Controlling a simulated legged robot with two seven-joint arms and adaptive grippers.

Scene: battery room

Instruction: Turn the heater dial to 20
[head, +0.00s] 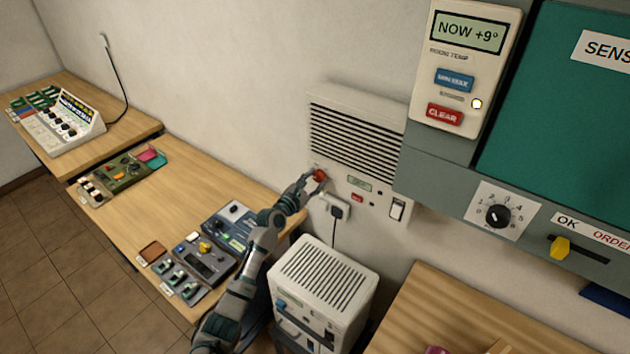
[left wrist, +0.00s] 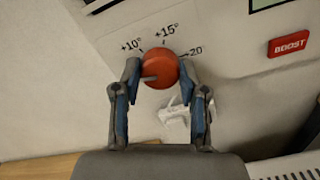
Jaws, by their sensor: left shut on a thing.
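The heater (head: 358,130) is a pale wall unit with a dark slatted grille. Its round red dial (head: 320,175) sits low on the left of its front. In the left wrist view the dial (left wrist: 160,69) has marks +10°, +15° and +20° around its upper side. A small grey mark on the dial lies at its lower left, away from the +20° mark. My left gripper (head: 313,182) is at the dial. In the left wrist view its two fingers (left wrist: 159,80) are shut on the dial from left and right. My right gripper is not in view.
A red BOOST button (left wrist: 289,44) is right of the dial. A socket with a plug (head: 336,210) is just below it. A white slatted box (head: 323,280) stands under the heater. A wooden bench (head: 180,185) with devices runs left. A thermometer panel (head: 465,60) reads NOW +9°.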

